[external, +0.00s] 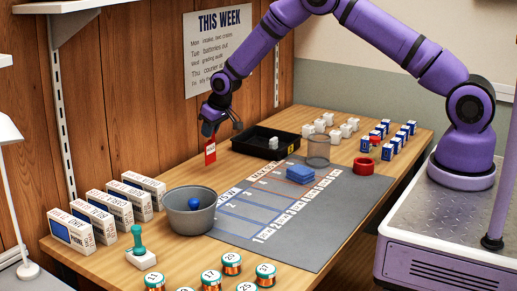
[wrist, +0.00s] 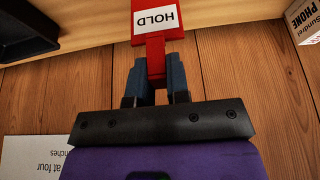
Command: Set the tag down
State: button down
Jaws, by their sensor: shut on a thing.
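A red tag with a white label reading HOLD (wrist: 157,18) is held between the fingers of my gripper (wrist: 158,75) in the wrist view. In the external view the red tag (external: 210,152) hangs below my gripper (external: 208,131), above the back part of the wooden table (external: 190,170). My gripper is shut on the tag's upper end. The tag appears clear of the table top. It is left of the black tray and behind the grey bowl.
A black tray (external: 250,146) holds a small white item. A grey bowl (external: 178,216) contains a blue ball. Boxes (external: 73,232) line the left edge. A grey mat (external: 345,215) carries a blue stack (external: 300,174), a clear cup (external: 318,152) and a red ring (external: 363,166). Table between bowl and tray is clear.

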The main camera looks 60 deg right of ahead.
jog(key=shift+x, duration=2.05)
jog(key=shift+w, duration=0.2)
jog(key=c, duration=1.1)
grip_release()
jog(key=shift+f, duration=0.1)
jog(key=v, duration=1.2)
